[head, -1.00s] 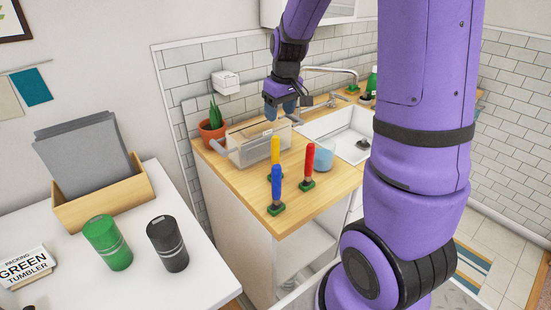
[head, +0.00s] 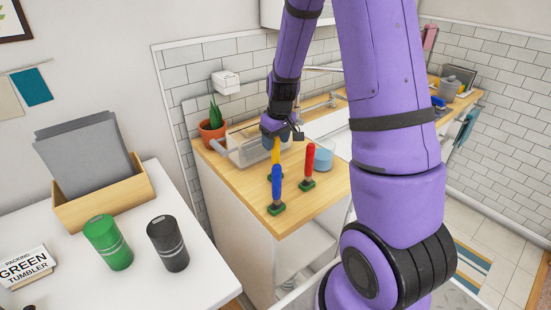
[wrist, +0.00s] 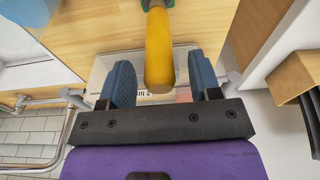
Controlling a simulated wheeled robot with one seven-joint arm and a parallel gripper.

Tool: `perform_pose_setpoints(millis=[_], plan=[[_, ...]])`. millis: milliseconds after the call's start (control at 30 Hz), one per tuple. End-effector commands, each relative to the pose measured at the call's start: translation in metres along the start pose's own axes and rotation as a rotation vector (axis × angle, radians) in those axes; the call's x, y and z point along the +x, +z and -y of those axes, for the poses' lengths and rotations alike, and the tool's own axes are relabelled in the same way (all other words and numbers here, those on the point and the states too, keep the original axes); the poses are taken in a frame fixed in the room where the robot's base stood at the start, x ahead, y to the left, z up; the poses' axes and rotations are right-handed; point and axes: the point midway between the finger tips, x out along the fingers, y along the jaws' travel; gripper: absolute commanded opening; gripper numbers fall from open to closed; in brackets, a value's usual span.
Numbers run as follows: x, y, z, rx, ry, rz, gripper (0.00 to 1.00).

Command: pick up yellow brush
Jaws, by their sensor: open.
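The yellow brush (head: 276,155) stands upright on the wooden counter, behind the blue brush (head: 276,185) and left of the red brush (head: 309,163). In the wrist view its yellow handle (wrist: 159,55) points toward me, with its end in line with the gap between my fingers. My gripper (head: 280,137) is just above the yellow brush in the head view and partly hides its top. In the wrist view my gripper (wrist: 163,85) is open, one blue finger on each side of the handle, with space visible on both sides.
A clear bin (head: 240,148) sits behind the brushes, next to a potted plant (head: 212,128). A translucent blue cup (head: 323,158) stands behind the red brush. The white table (head: 150,265) at left holds a green tumbler (head: 108,243) and a dark tumbler (head: 168,244).

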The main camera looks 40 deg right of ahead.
Motion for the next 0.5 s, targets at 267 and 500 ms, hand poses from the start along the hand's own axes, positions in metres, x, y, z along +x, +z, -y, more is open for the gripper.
perform_pose_setpoints(millis=[267, 500], plan=[[0.0127, 0.0003, -0.0005, 0.002, 0.001, 0.000, 0.57], [0.0123, 0.0003, -0.0004, 0.001, 0.000, 0.000, 0.30]])
